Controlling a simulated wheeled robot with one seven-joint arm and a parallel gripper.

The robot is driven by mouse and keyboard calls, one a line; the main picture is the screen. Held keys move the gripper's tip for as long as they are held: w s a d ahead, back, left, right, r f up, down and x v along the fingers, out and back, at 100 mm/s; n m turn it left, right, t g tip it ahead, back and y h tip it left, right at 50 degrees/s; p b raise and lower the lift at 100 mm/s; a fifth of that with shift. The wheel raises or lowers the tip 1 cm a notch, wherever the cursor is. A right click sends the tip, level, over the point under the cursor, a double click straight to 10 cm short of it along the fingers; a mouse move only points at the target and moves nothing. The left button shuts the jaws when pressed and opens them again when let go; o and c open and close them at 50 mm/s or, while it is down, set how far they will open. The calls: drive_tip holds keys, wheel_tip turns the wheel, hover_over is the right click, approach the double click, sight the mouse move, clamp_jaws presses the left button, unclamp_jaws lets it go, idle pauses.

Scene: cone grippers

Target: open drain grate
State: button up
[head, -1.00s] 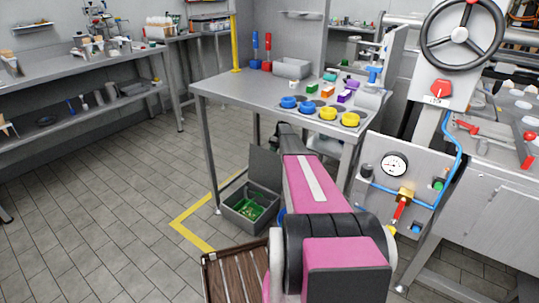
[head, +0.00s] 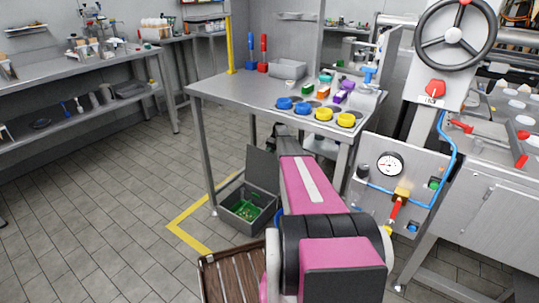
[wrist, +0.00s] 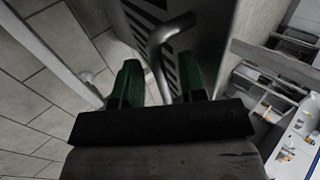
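In the wrist view, a grey metal grate (wrist: 215,50) with dark slots fills the upper middle, steeply tilted in the picture. A bent metal bar handle (wrist: 158,50) curves down from it. My gripper (wrist: 160,85) has two dark green fingers spread apart. The handle's lower end lies between them in the picture, with visible room on both sides; I cannot tell whether it touches either finger. In the head view, my pink arm hides the gripper, and I cannot make out the grate there.
A metal table (head: 240,88) with coloured parts stands ahead. Below it, an open grey bin (head: 248,207) with green contents sits left of my arm, near yellow floor tape (head: 190,237). A brown slatted crate (head: 228,277) is nearer. A gauge panel (head: 392,185) stands right. Left floor is clear.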

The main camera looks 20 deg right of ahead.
drive_tip(key=v, duration=1)
drive_tip(key=shift+d+r, duration=0.2)
drive_tip(key=shift+w, duration=0.1)
drive_tip(key=s+a+r+m+t+h, duration=0.1)
drive_tip(key=s+a+r+m+h, duration=0.1)
drive_tip(key=s+a, duration=1.05)
drive_tip(key=s+a+r+m+t+h, duration=0.1)
drive_tip(key=s+a+r+m+h, duration=0.1)
drive_tip(key=s+a, duration=1.05)
drive_tip(key=s+a+r+m+t+h, duration=0.1)
drive_tip(key=s+a+r, duration=0.1)
drive_tip(key=s, duration=0.8)
drive_tip(key=s+a+r+m+t, duration=0.1)
drive_tip(key=s+a+r, duration=0.2)
drive_tip(key=s, duration=0.7)
drive_tip(key=s+a+r+m+h, duration=0.1)
drive_tip(key=s+a+r, duration=0.1)
drive_tip(key=s, duration=0.8)
drive_tip(key=shift+a+r+t+h, duration=0.3)
drive_tip(key=shift+a+t, duration=0.1)
drive_tip(key=shift+a, duration=0.05)
drive_tip(key=shift+w, duration=0.15)
